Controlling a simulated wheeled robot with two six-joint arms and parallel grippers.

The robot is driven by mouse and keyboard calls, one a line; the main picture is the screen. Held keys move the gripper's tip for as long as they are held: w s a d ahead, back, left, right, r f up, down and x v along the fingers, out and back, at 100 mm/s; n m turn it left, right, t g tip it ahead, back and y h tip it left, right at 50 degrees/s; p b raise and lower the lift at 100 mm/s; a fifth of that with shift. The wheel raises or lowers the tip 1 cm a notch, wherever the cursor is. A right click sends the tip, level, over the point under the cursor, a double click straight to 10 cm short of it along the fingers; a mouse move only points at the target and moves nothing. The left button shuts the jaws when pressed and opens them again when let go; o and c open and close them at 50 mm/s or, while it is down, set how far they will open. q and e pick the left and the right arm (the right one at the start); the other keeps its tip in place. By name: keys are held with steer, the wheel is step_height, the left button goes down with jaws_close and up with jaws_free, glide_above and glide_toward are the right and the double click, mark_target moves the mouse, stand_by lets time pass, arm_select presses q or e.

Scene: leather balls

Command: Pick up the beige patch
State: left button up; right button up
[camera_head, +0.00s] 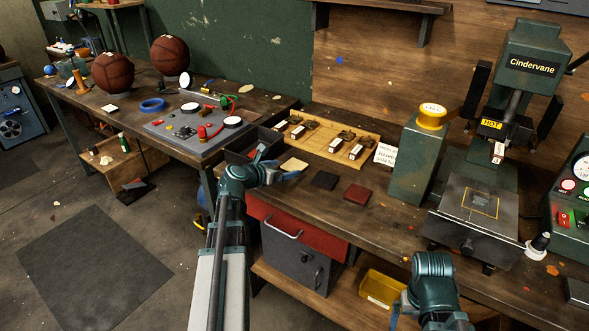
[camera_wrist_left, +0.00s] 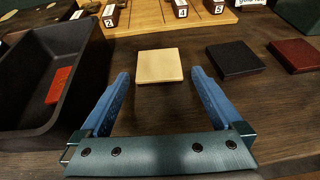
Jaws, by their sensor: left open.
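The beige patch (camera_wrist_left: 159,66) is a flat square lying on the wooden bench, between and just beyond my left gripper's fingertips in the left wrist view. It also shows in the head view (camera_head: 294,165), beside the black tray. My left gripper (camera_wrist_left: 158,76) is open and empty, one blue finger to each side of the near space before the patch. In the head view the left gripper (camera_head: 281,163) is over the bench's front edge. My right arm shows at the bottom right of the head view, but its fingers are not clearly visible.
A black tray (camera_wrist_left: 82,92) with a red piece (camera_wrist_left: 59,85) inside stands close left of the gripper. A black patch (camera_wrist_left: 235,60) and a dark red patch (camera_wrist_left: 296,55) lie to the right. A wooden rack (camera_head: 329,143) with numbered stamps is behind. A press (camera_head: 490,190) stands right.

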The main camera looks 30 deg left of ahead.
mark_target(295, 165)
arm_select(q)
steer(key=b+x, duration=0.1)
steer(key=x, duration=0.3)
steer(key=shift+w+a+f+b, duration=0.15)
steer(key=shift+f+b, duration=0.05)
steer(key=shift+b, duration=0.2)
steer(key=shift+w, duration=0.4)
arm_select(e)
step_height(295, 165, down, 2)
arm_select(q)
steer(key=shift+c, duration=0.3)
steer(key=c, duration=1)
steer(key=shift+c, duration=0.2)
arm_select(e)
steer(key=shift+r, duration=0.1)
